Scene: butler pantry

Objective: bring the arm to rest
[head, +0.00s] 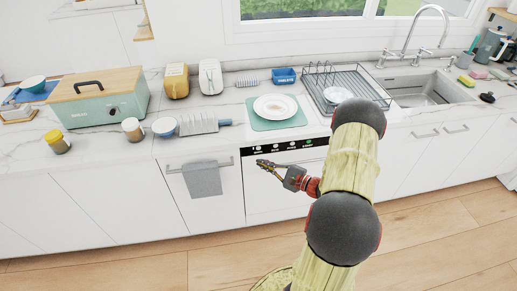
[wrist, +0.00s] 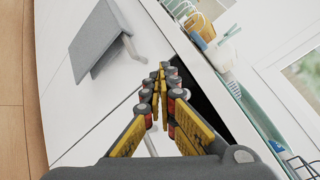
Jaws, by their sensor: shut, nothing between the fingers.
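My gripper (head: 264,164) is at the end of my arm, in front of the dishwasher's black control strip (head: 290,145) and below the counter edge. In the wrist view my gripper (wrist: 161,72) has its yellow and black fingers brought together at the tips. It is shut and holds nothing. My arm reaches in from the lower right of the head view and hides part of the cabinet fronts.
A grey towel (head: 203,178) hangs on a handle left of my gripper. On the counter are a plate (head: 275,106) on a green mat, a dish rack (head: 362,84), a brush (head: 198,125) and a bread box (head: 98,98). The floor (head: 215,270) in front is clear.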

